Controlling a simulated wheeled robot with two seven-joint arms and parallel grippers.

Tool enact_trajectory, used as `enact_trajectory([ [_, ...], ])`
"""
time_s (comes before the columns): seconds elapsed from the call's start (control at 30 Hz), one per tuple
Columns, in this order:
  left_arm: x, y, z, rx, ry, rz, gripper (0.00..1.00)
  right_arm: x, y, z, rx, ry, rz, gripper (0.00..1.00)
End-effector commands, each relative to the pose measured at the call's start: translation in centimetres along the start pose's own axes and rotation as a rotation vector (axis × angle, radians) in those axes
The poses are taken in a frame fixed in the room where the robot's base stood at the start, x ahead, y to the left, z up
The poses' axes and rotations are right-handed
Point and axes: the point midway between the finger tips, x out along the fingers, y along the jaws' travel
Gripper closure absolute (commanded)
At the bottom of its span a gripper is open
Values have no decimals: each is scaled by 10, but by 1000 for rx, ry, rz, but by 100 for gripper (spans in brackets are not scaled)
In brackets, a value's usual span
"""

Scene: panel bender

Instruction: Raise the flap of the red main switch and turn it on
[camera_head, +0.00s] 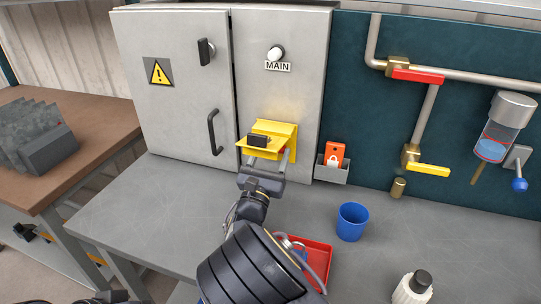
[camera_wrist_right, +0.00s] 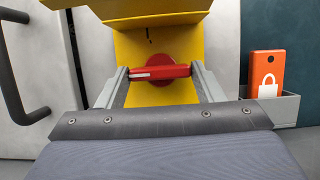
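The red main switch (camera_wrist_right: 160,72) sits on a yellow plate in the right wrist view. Its bar handle lies level, with a white mark on its left half. The yellow flap (camera_head: 264,143) is raised and sticks out above the switch, with a black block on it. It also shows at the top of the wrist view (camera_wrist_right: 150,10). My right gripper (camera_head: 269,163) is in front of the switch, under the flap. Its fingers (camera_wrist_right: 160,75) are spread to either side of the handle's ends; whether they touch it is unclear.
The grey cabinet (camera_head: 174,105) has a black door handle left of the switch. An orange lock-marked item (camera_head: 334,153) stands in a grey holder to the right. A blue cup (camera_head: 351,222), red tray (camera_head: 318,258) and white bottle (camera_head: 411,290) are on the bench.

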Motion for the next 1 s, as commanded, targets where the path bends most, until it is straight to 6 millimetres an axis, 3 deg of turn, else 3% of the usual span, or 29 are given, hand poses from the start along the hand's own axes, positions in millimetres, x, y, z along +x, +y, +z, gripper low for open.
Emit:
enact_trajectory([
  [0.03,0,0,0,0,0,0,100,0,0,0,0,0,0,46],
  [0.17,0,0,0,0,0,0,100,0,0,0,0,0,0,63],
  [0.53,9,-4,4,0,0,0,100,-1,1,-2,70,0,-29,63],
  [1.0,37,-17,19,0,0,0,100,-1,3,-2,381,0,-157,63],
])
